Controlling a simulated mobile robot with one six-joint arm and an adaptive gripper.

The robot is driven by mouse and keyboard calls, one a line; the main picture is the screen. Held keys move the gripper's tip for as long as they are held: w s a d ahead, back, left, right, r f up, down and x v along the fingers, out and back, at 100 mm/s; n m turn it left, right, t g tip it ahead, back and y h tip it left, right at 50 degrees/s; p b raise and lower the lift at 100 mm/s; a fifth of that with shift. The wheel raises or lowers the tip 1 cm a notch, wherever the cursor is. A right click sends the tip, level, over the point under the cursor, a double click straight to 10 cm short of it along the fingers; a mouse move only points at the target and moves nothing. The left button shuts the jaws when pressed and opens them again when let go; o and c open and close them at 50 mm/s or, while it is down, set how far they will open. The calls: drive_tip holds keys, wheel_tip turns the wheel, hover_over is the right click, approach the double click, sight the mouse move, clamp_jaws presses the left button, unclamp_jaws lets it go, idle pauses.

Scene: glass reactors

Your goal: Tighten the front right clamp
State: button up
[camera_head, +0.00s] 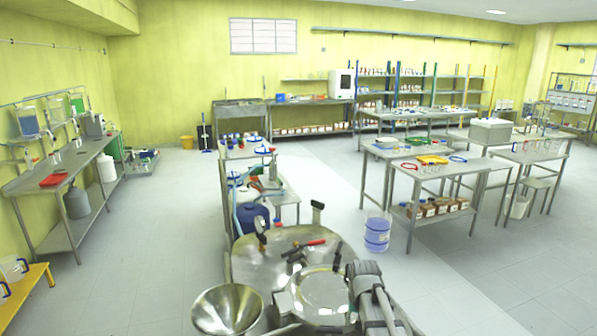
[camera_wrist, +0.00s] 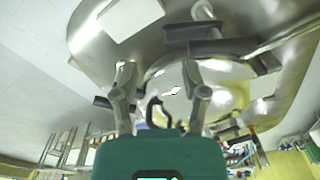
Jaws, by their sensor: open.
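The steel reactor lid (camera_head: 240,262) fills the lower middle of the head view, with a round raised cover (camera_head: 322,292) on it. A black clamp (camera_head: 337,255) stands at the cover's far right edge. A red-and-black handle (camera_head: 304,250) lies behind the cover. I cannot tell for sure which piece is the front right clamp. In the wrist view my gripper (camera_wrist: 159,70) is open, its two fingers apart over the shiny steel. A dark hook-shaped piece (camera_wrist: 157,112) shows between the fingers; whether they touch it is unclear. Dark clamp-like bars (camera_wrist: 215,47) lie beyond the right finger.
A steel funnel (camera_head: 228,310) stands at the lid's front left. An upright black-topped fitting (camera_head: 317,212) and another fitting (camera_head: 262,235) rise at the lid's back.

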drive_tip(key=s+n, duration=0.1)
drive_tip(key=s, duration=1)
wheel_tip(320, 180, down, 10)
drive_tip(key=s+b, duration=0.3)
drive_tip(key=b, duration=0.7)
drive_tip(key=shift+g, duration=0.3)
